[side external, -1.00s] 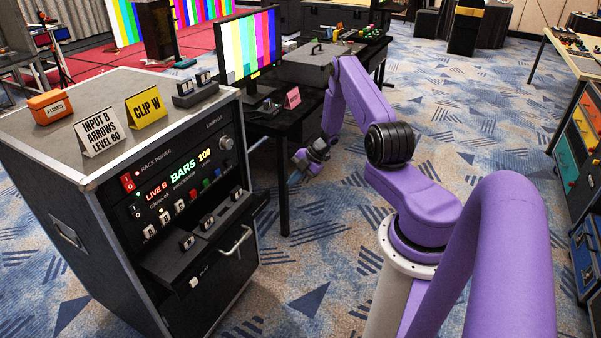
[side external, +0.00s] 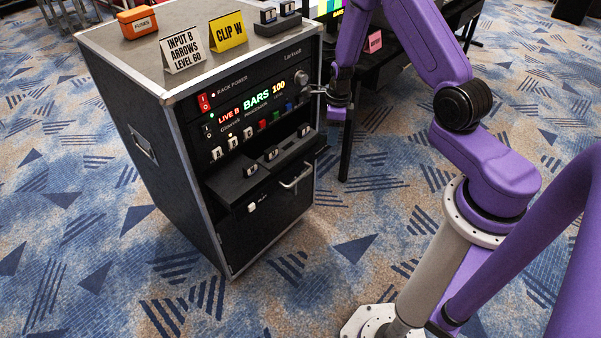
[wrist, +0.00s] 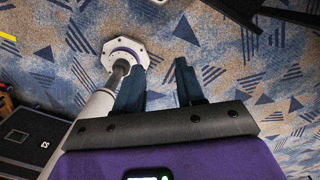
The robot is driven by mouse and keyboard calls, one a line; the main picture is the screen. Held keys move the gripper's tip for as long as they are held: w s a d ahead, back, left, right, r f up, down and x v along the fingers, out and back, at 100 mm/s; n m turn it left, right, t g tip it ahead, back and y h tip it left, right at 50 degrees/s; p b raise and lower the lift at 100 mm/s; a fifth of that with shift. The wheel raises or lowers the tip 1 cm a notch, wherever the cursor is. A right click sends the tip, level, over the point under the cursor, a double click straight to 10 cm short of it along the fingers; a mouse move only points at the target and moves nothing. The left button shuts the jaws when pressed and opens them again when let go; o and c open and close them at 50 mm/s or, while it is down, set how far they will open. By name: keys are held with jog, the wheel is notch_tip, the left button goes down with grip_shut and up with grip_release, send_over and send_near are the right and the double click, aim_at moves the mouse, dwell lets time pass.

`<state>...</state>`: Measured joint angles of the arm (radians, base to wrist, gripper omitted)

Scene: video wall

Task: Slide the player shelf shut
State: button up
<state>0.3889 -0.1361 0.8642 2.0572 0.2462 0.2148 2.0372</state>
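The player shelf (side external: 239,182) is a black shelf pulled out from the front of the rack (side external: 178,150). Several small clips or cartridges (side external: 271,153) stand on it, and a silver bar handle (side external: 297,178) is on the rack front just below its right part. My gripper (side external: 318,91) is at the right edge of the rack, near the round knob and above the shelf's height. I cannot tell whether it touches the rack. In the wrist view my gripper's two dark fingers (wrist: 158,86) are apart with only carpet between them.
The rack panel has lit readouts (side external: 257,101), a red power switch (side external: 204,101) and several coloured buttons. On top are an orange fuses box (side external: 137,22) and signs, including a yellow one (side external: 229,36). A dark table stands behind my gripper. The carpet before the rack is clear.

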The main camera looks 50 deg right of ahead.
aim_at(298, 178)
jog(key=w+a+r+n+t, duration=0.2)
jog(key=a+r+n, duration=0.1)
jog(key=a+n, duration=0.7)
jog(key=shift+n+h, duration=0.3)
jog(key=shift+n, duration=0.3)
jog(key=w+f, duration=0.1)
jog(key=f, duration=0.4)
jog(key=w+f, duration=0.1)
jog(key=f, duration=0.5)
jog(key=w+f, duration=0.1)
jog(key=f, duration=0.5)
jog(key=shift+d, duration=0.35)
grip_shut()
